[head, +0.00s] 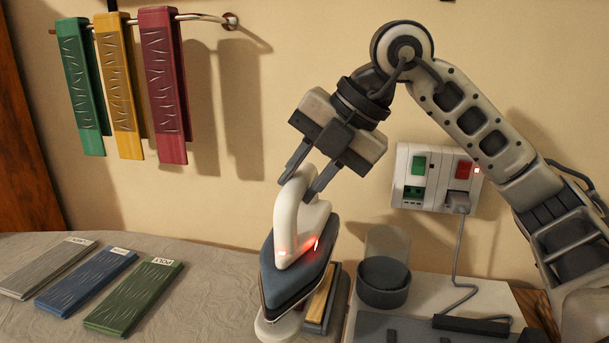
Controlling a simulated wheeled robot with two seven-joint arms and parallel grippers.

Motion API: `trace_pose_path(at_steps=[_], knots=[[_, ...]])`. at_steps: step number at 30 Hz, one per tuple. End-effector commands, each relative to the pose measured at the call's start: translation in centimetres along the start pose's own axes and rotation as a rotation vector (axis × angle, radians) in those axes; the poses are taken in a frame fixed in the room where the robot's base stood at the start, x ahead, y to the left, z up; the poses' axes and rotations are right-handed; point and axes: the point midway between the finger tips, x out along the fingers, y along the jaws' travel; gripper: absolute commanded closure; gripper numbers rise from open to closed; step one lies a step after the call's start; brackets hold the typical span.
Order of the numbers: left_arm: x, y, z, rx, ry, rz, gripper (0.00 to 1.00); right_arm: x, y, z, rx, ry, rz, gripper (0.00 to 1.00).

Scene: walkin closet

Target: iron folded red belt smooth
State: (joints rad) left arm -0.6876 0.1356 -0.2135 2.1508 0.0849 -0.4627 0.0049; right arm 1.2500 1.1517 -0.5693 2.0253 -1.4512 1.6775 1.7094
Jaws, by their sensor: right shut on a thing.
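My right gripper (301,186) is shut on the white handle of an iron (297,250). The iron has a dark blue body and glowing red lights. No red belt shows on the cloth. My left gripper is not in view.
Green (79,85) and yellow (118,80) belts hang beside the red one. Labelled grey (45,268), blue (86,280) and green (134,297) folded strips lie on the cloth (215,275). A dark cup (384,282) and a cord from the wall socket (437,178) are at right.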

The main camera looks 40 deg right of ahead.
Motion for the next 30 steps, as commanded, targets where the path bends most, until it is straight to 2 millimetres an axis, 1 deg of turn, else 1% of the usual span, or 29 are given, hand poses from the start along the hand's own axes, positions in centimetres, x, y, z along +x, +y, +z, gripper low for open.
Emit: trace_pose_path(at_steps=[15, 30], knots=[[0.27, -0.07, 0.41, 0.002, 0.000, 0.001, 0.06, 0.39, -0.23, 0.03, -0.001, -0.003, 0.008, 1.00], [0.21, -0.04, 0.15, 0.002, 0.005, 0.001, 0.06, 0.52, -0.31, 0.00, -0.001, -0.001, 0.003, 1.00]])
